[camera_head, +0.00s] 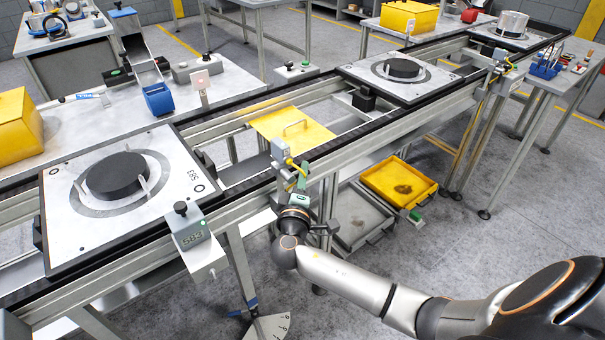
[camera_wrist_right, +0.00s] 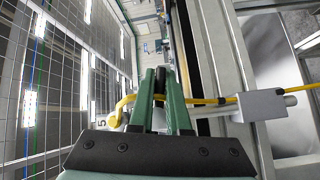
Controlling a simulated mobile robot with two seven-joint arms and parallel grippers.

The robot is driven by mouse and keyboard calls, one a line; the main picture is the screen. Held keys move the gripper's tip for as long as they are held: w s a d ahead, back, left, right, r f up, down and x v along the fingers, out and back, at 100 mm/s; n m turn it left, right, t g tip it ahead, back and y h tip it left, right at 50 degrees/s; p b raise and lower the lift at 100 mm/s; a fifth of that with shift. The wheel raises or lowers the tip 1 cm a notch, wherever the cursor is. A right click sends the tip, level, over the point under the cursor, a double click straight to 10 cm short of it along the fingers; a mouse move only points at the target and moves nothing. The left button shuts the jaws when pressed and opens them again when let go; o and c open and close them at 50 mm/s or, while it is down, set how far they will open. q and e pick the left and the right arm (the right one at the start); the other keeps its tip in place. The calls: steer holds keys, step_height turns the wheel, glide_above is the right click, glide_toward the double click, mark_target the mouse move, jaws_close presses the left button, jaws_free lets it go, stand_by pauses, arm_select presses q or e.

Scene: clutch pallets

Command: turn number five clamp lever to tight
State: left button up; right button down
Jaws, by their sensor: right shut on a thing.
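In the head view my right gripper (camera_head: 303,172) is at the front rail of the conveyor, beside a grey box (camera_head: 279,152) with a yellow cable. Its green fingers point up. In the right wrist view the fingers (camera_wrist_right: 160,78) close on a small dark piece, which I take to be the number five clamp lever (camera_wrist_right: 159,84); the fingers hide most of it. A dark "5" mark shows near the left of the finger bases. I cannot tell the lever's angle. My left gripper is not in view.
A yellow cable (camera_wrist_right: 215,100) runs behind the fingers to a grey box (camera_wrist_right: 262,105). Pallets with black discs sit on the conveyor, one at left (camera_head: 60,190) and one further back (camera_head: 432,92). A yellow tray (camera_head: 425,200) lies below the rail. The floor at front is open.

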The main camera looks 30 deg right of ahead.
stand_by(0.4)
steer(key=m+p, duration=0.1)
steer(key=m+g+y+p, duration=0.1)
steer(key=f+m+g+y+p, duration=0.1)
steer(key=shift+a, duration=0.3)
steer(key=shift+s+a+f+m+g+y+p, duration=0.1)
steer(key=shift+a+f+m+g+y+p, duration=0.3)
steer(key=shift+m+y, duration=0.75)
steer(key=shift+a+f+m+g+y+p, duration=0.1)
steer(key=shift+a+f+m+g+y, duration=0.3)
steer(key=shift+y, duration=1.25)
steer(key=shift+s+a+f+m+g+y+p, duration=0.1)
steer(key=shift+a+f+m+g+y+p, duration=0.15)
steer(key=shift+a+m+g+y, duration=0.7)
steer(key=shift+d+t+y, duration=0.25)
steer(key=shift+t+y, duration=0.2)
steer(key=shift+y, duration=0.1)
steer(key=c, duration=0.9)
jaws_free()
steer(key=shift+r, duration=0.15)
